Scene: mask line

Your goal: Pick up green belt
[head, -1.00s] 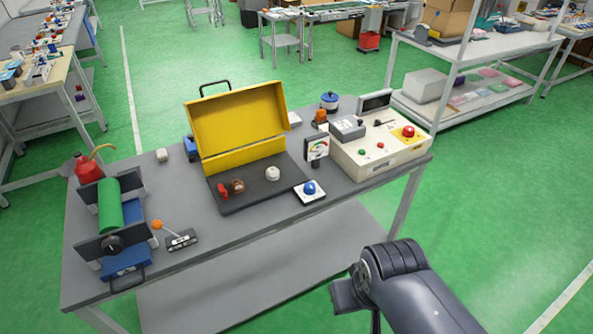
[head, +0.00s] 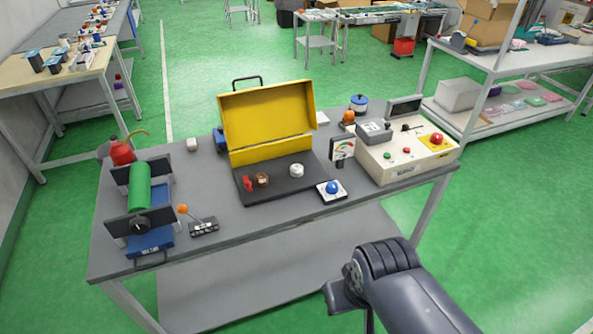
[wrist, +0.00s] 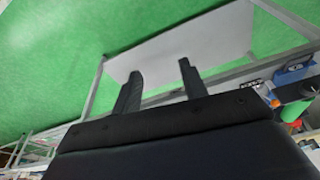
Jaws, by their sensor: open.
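The green belt (head: 139,187) is a bright green roll held between two dark end plates of a blue-based fixture (head: 152,238) at the left end of the grey table. In the wrist view part of the green belt (wrist: 293,110) shows at the right edge, beside the dark and blue fixture. My gripper (wrist: 158,80) is open and empty, its two black fingers apart, with the table's pale lower shelf behind them. In the head view my arm is at the lower right, in front of the table and well away from the belt; the fingertips are not clear there.
On the grey table (head: 270,220) stand an orange-knobbed lever (head: 203,228), an open yellow case (head: 268,120), a blue button (head: 332,188) and a cream control box (head: 408,155). A red oil can (head: 122,152) is just behind the belt fixture. Green floor is clear around the table.

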